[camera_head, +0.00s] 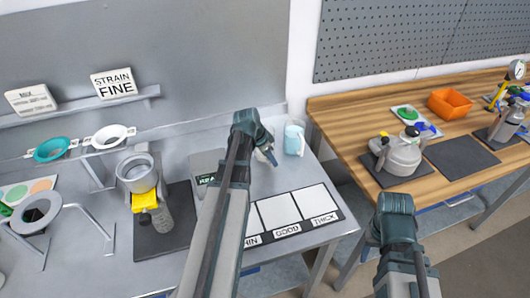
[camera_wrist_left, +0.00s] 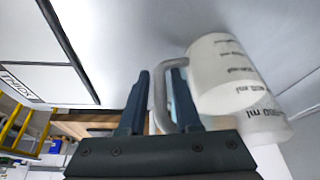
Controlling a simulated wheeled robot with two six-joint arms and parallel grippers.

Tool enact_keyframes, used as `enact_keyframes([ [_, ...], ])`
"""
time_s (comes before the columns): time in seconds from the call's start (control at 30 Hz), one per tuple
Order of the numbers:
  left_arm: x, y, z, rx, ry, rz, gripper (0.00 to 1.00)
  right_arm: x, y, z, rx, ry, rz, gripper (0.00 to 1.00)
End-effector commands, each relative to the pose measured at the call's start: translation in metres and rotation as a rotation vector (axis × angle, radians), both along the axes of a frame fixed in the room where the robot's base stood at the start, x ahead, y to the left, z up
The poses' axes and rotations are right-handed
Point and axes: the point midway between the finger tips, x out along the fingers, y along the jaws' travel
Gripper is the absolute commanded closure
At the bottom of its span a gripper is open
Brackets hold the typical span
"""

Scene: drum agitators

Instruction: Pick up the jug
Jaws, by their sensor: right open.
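The jug (camera_head: 294,138) is a pale, translucent measuring jug with light blue contents. It stands at the back right of the grey bench. In the left wrist view the jug (camera_wrist_left: 222,75) shows printed volume marks, and its handle appears between my finger outlines. My right gripper (camera_head: 396,205) is open and empty, in front of the wooden bench, away from the jug.
A card with white panels (camera_head: 280,210) lies in front of my left gripper. A metal cup with a yellow part (camera_head: 143,185) stands to the left. The wooden bench (camera_head: 350,108) holds a grey tank (camera_head: 402,155) and an orange bin (camera_head: 452,103). A wall rises behind the jug.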

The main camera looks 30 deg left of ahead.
Motion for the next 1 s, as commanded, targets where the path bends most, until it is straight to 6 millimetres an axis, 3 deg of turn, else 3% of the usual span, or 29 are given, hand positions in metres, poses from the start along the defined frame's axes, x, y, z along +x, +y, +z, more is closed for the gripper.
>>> enact_keyframes([
  [0.23,0.0005,-0.0001,-0.0003,0.0,0.0,0.001,0.7,0.0,0.0,-0.0004,0.0,0.0,0.0,0.5],
  [0.4,0.0003,-0.0002,-0.0004,0.0,0.0,0.001,1.0,0.0,0.0,-0.0004,0.0,0.0,0.0,0.5],
  [1.0,0.0003,-0.0001,-0.0004,0.0,0.0,0.001,1.0,0.0,0.0,-0.0004,0.0,0.0,0.0,0.5],
])
